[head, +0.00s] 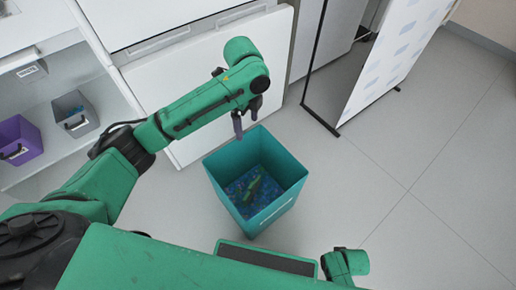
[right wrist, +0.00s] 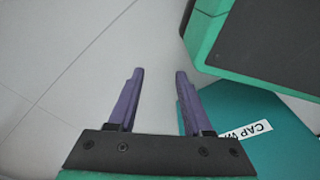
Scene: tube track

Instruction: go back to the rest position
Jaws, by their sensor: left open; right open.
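My left gripper (head: 240,124) hangs from the green left arm in the head view, over the back edge of a teal bin (head: 287,166). Its purple fingers point down. They are seen nearly edge-on, and I see nothing held in them. My right gripper (right wrist: 157,75) shows in the right wrist view with its two purple fingers apart and nothing between them. It is above the pale floor, beside the teal bin (right wrist: 255,108), which bears a white label reading "CAP W", the rest cut off. The right gripper itself does not show in the head view.
Something blue and green (head: 250,188) lies at the bottom of the bin. A white cabinet (head: 200,75) stands behind it. Shelves at left hold a purple box (head: 18,138) and a grey box (head: 76,114). A white banner stand (head: 395,50) stands at upper right. The floor at right is clear.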

